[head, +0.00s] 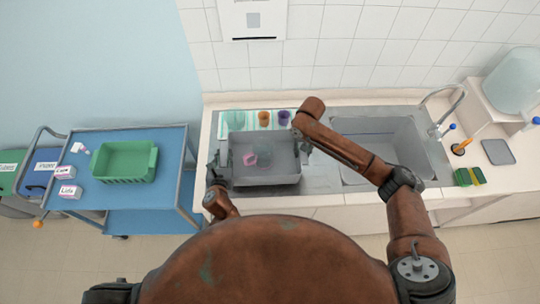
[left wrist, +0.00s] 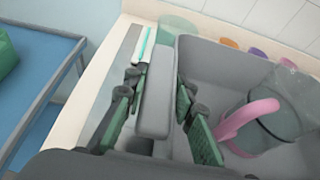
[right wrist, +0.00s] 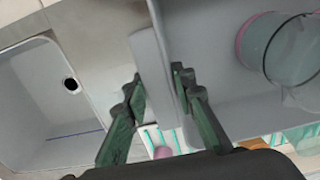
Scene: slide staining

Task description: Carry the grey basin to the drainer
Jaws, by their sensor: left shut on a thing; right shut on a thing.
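The grey basin (head: 266,180) is over the counter left of the sink, with a clear jug with a pink handle (head: 263,158) inside. My left gripper (head: 217,166) is shut on the basin's left side; the left wrist view shows its fingers around a grey grip (left wrist: 155,95). My right gripper (head: 301,138) is shut on the basin's right side, whose rim (right wrist: 168,75) runs between its fingers. A ribbed metal surface, seemingly the drainer (head: 321,178), lies between basin and sink, partly hidden. I cannot tell whether the basin touches it.
A striped mat with a greenish vessel (head: 235,120), an orange cup (head: 264,118) and a purple cup (head: 284,117) lies behind the basin. The sink (head: 385,145) with its tap is to the right. A blue trolley (head: 100,203) with a green basket (head: 124,162) stands left.

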